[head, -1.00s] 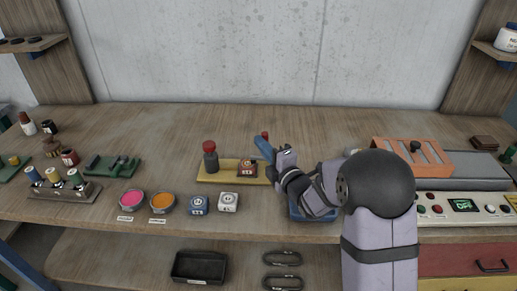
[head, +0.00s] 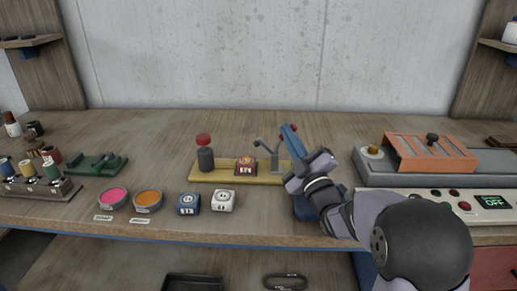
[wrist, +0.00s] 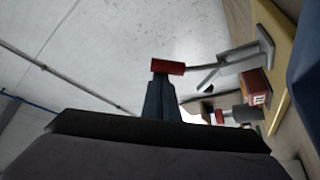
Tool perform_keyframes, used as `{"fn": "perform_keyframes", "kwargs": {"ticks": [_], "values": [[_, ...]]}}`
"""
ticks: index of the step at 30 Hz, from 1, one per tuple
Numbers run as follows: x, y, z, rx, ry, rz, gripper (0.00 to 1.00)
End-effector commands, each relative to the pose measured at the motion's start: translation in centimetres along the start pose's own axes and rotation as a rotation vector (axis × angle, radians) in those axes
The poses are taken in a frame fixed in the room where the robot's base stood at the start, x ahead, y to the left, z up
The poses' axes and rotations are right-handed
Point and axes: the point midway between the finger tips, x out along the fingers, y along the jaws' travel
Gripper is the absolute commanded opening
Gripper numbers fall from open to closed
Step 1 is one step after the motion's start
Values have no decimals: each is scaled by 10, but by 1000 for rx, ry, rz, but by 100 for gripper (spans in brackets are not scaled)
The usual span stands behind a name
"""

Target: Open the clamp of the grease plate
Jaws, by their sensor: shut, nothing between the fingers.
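The grease plate is a yellow plate (head: 222,178) on the bench. The grey clamp (head: 275,158) stands at its right end. One clamp arm slants up to the left, its tip raised clear of the small red-and-dark block (head: 245,167). The clamp's red handle (wrist: 168,67) joins a grey bar in the wrist view; in the head view only a bit of red shows behind my fingertips. My gripper (head: 288,130), with blue fingers, is shut and empty, its tips right at the red handle. I cannot tell whether they touch it.
A dark bottle with a red cap (head: 205,155) stands on the plate's left end. Blue (head: 188,204) and white (head: 223,201) blocks sit in front. An orange slotted rack (head: 430,155) is to the right. The bench behind the plate is clear.

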Motion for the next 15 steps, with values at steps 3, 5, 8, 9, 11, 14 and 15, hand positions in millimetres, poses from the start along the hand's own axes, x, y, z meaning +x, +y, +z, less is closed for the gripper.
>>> {"fn": "perform_keyframes", "kwargs": {"ticks": [3,5,8,9,11,14,15], "values": [[-3,0,5,-2,1,1,0],[-3,1,5,-3,1,0,0],[-4,2,7,-3,0,0,0],[-4,2,7,-3,0,-1,0],[-4,3,7,-3,0,-1,0],[-4,3,7,-3,0,-2,0],[-4,3,7,-4,0,-2,0]]}}
